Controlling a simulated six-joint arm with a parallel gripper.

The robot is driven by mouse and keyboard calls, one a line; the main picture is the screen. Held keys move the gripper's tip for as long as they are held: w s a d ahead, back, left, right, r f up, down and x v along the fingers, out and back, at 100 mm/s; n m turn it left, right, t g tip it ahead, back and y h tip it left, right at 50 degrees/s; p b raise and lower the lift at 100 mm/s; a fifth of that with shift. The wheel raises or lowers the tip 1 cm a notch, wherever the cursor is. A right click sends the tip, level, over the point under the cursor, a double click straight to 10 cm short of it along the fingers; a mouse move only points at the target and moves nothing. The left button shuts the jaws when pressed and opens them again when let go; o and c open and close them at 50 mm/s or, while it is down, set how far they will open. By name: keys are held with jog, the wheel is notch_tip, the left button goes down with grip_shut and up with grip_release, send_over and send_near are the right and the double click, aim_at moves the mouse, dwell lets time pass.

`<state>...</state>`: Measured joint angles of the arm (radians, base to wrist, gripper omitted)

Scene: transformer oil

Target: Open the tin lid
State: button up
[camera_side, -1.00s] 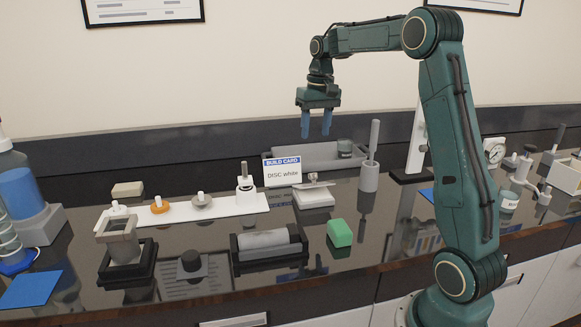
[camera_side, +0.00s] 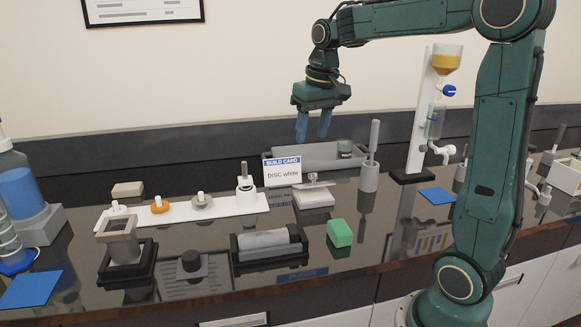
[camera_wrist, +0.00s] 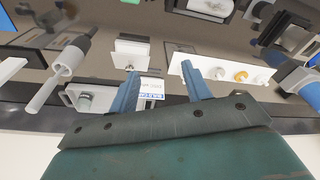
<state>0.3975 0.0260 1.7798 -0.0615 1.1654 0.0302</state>
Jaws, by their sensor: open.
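My gripper (camera_side: 312,126) hangs open and empty above the back of the bench, in front of the wall. Its two blue fingers point down and touch nothing; they also show in the wrist view (camera_wrist: 160,75).
A build card (camera_side: 282,172) reading "DISC: white" stands below my gripper. Nearby are a grey pestle holder (camera_side: 369,178), a white strip (camera_side: 225,207) with discs, a green block (camera_side: 340,233) and a black cradle (camera_side: 270,256). A tall white stand (camera_side: 421,115) is at right.

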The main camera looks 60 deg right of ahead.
jog(key=shift+s+a+r, duration=0.15)
jog(key=shift+s+a, duration=0.75)
jog(key=shift+a, duration=0.2)
jog(key=shift+n, duration=0.3)
jog(key=c, duration=0.9)
jog(key=shift+w+d+f+n, duration=0.1)
jog(key=shift+f+n, duration=0.2)
jog(key=shift+f, duration=0.05)
grip_shut()
jog(key=d+f+n+t+h, duration=0.2)
jog(key=f+n, duration=0.5)
jog(key=n, duration=0.8)
jog(key=d+f+n+t+h, duration=0.2)
jog(key=f+n, duration=0.5)
jog(key=n, duration=0.8)
jog(key=shift+s+d+h, duration=0.35)
jog(key=shift+d+h, duration=0.55)
jog(key=shift+d, duration=0.1)
